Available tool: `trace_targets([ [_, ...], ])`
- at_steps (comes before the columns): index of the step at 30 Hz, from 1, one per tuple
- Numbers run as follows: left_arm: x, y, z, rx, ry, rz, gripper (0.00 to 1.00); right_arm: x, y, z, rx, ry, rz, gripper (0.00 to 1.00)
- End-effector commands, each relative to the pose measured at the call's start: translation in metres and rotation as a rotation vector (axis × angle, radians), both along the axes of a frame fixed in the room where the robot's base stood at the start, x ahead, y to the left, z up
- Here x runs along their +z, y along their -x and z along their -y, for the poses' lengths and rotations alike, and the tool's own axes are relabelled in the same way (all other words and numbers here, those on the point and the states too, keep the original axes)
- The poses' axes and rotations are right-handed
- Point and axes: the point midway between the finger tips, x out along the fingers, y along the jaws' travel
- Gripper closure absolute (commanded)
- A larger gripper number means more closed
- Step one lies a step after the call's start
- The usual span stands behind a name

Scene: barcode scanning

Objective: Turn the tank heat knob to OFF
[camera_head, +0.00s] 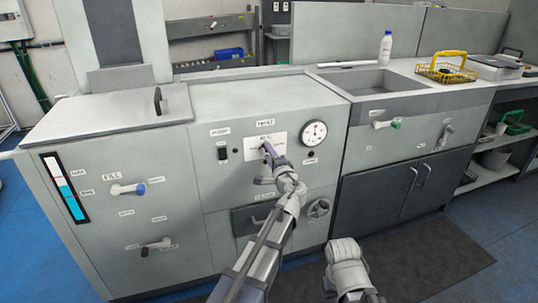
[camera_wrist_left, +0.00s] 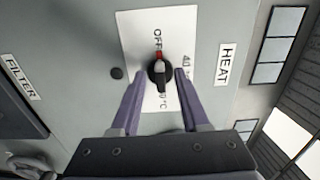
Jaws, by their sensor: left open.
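The heat knob (camera_wrist_left: 160,75) is black with a red mark at one end, on a white dial plate (camera_wrist_left: 132,30) beside a HEAT label (camera_wrist_left: 227,64). In the left wrist view the red mark is at the knob's upper end, towards the OFF print. My left gripper (camera_wrist_left: 159,78) is open, with its purple fingers on either side of the knob; I cannot tell whether they touch it. In the head view my left gripper (camera_head: 268,149) is in front of the plate and hides the knob.
A pressure-style gauge (camera_head: 314,133) is right of the plate and a black switch (camera_head: 222,153) is left of it. A drawer front (camera_head: 245,220) and a round handwheel (camera_head: 319,208) are below. Blue-handled (camera_head: 139,189) and green-handled (camera_head: 395,124) valves stick out from the panels.

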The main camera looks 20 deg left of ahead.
Motion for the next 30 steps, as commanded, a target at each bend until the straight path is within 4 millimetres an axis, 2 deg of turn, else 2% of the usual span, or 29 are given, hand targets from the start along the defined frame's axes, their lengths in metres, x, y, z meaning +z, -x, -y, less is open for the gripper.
trace_targets([
  [5,0.000,0.004,0.003,-0.001,-0.001,-0.001,0.55,0.000,0.000,0.000,0.000,0.000,0.000,1.00],
  [18,0.000,0.058,0.038,-0.002,0.000,0.000,0.55,0.000,0.000,0.000,0.000,0.000,0.000,1.00],
  [30,0.000,0.065,0.044,0.000,0.000,0.000,0.55,0.000,0.000,0.000,0.000,0.000,0.000,1.00],
])
